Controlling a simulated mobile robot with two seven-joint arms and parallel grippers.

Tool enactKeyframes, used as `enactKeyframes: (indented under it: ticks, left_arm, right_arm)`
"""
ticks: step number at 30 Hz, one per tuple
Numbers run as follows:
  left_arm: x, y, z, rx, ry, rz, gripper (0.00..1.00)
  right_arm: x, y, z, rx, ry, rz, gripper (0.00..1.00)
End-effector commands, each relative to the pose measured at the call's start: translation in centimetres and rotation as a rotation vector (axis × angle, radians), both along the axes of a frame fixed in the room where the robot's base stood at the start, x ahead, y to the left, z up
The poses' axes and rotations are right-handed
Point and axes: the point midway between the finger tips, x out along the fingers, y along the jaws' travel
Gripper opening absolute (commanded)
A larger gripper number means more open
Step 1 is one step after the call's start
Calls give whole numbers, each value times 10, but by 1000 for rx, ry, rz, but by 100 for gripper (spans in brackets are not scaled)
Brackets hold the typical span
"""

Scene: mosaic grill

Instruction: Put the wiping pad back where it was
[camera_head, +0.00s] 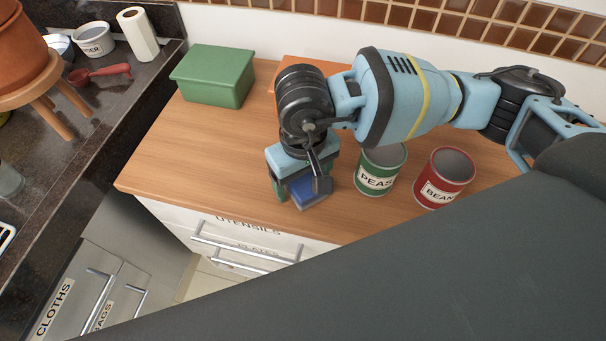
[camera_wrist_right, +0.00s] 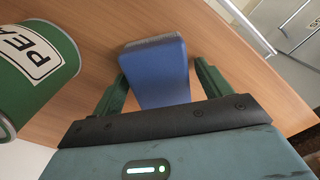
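The wiping pad is a blue block (camera_head: 309,193) near the front edge of the wooden counter, partly hidden by my right gripper (camera_head: 297,193) in the head view. In the right wrist view the pad (camera_wrist_right: 157,70) lies between the two green fingers of the right gripper (camera_wrist_right: 160,76). The fingers are spread to either side of it, with a narrow gap showing at the right finger. Whether the left finger touches the pad is not clear. My left gripper is not in view.
A green PEAS can (camera_head: 378,172) stands just right of the gripper, with a red BEANS can (camera_head: 443,178) beyond it. A green box (camera_head: 213,77) is at the back left, and an orange item (camera_head: 318,70) is behind my arm.

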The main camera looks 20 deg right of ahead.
Motion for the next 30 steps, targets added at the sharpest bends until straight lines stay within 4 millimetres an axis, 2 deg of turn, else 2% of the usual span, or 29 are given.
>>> enactKeyframes:
  ticks: [8,13,24,30]
  left_arm:
    - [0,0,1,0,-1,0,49]
    - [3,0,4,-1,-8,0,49]
    - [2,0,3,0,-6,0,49]
    - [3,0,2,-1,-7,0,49]
  right_arm:
    - [0,0,1,0,-1,-1,78]
    - [1,0,13,1,-4,0,78]
    - [1,1,83,2,-5,1,78]
    - [1,0,112,0,-2,0,78]
